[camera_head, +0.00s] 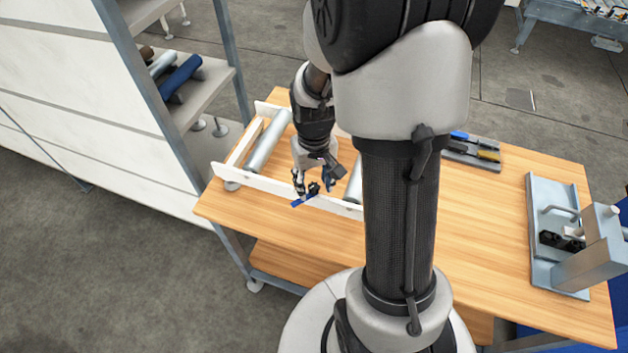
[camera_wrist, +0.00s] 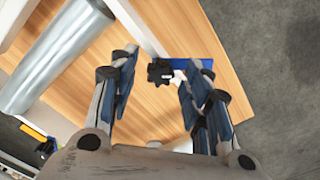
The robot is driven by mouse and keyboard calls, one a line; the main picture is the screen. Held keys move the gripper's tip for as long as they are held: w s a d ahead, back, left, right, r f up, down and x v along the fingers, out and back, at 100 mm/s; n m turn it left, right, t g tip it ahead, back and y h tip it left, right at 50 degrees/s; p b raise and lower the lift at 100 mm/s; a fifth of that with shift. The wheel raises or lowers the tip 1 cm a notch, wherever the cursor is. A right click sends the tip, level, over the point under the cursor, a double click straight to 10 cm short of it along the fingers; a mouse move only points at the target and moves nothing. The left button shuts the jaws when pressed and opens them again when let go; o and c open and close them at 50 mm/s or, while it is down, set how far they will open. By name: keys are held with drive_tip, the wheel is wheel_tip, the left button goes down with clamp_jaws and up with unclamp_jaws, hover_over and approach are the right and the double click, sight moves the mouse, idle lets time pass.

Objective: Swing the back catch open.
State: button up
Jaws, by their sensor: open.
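A catch with a blue lever (camera_head: 302,201) and a black knob (camera_head: 313,189) is on the near side rail of a white frame (camera_head: 240,178). In the wrist view the black knob (camera_wrist: 158,73) shows between the fingertips, with the blue part (camera_wrist: 203,63) just to its right. My gripper (camera_head: 314,181) is over the catch, pointing down, with its fingers spread. In the wrist view my gripper (camera_wrist: 160,68) is open and empty, its fingers on either side of the knob. I cannot tell whether a finger touches the catch.
A silver roller (camera_head: 268,143) lies across the frame, and another (camera_head: 355,182) is partly hidden by my arm. The wooden table (camera_head: 470,220) also bears a tool tray (camera_head: 470,153) and a grey fixture (camera_head: 545,215). A shelf rack (camera_head: 198,100) stands close on the left.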

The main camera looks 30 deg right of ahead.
sight(314, 186)
wheel_tip(314, 186, up, 12)
idle(0.6)
